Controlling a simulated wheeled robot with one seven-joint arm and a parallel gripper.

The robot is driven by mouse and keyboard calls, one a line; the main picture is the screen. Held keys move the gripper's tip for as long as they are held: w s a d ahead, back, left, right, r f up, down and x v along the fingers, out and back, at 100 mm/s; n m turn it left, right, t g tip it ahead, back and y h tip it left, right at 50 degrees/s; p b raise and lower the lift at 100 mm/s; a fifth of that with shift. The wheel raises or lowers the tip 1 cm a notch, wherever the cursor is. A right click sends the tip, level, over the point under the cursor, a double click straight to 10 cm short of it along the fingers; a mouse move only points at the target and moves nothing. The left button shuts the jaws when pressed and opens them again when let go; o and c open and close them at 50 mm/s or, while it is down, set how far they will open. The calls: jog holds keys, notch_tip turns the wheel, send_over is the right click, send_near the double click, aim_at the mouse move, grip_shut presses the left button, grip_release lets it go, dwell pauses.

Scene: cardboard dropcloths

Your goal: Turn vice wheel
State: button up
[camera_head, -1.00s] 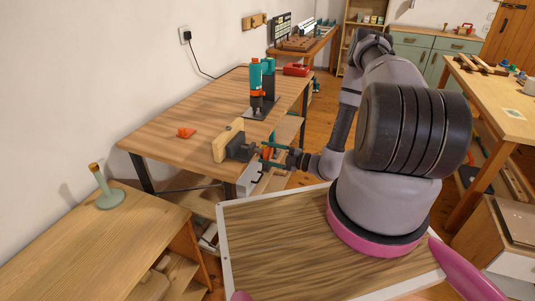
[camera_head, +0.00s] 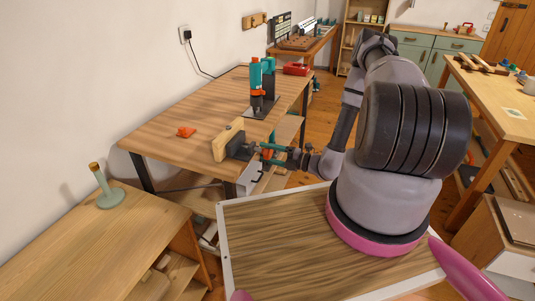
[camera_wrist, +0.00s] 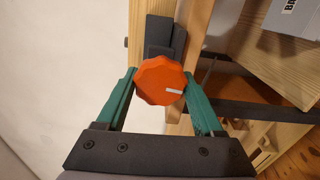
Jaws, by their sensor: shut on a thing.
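The vice (camera_head: 236,147) is fixed at the near right edge of the wooden workbench, with a pale wooden jaw and a dark body. Its wheel is an orange knob with a scalloped rim and a white mark; in the wrist view the vice wheel (camera_wrist: 160,81) fills the space between my fingertips. My gripper (camera_head: 267,153) reaches the vice from the right. In the wrist view the green fingers of my gripper (camera_wrist: 161,88) are shut on the wheel, one on each side. The white mark points right and slightly down.
The workbench (camera_head: 175,120) also holds a teal drill on a stand (camera_head: 257,88), a small orange object (camera_head: 186,132) and a red box (camera_head: 296,69). A lower wooden table (camera_head: 90,240) with a green bottle-like object (camera_head: 106,188) stands at the front left.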

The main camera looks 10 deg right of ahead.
jog(key=shift+f, duration=0.1)
jog(key=o, duration=1.4)
jog(key=shift+c, duration=0.2)
jog(key=v, duration=1.1)
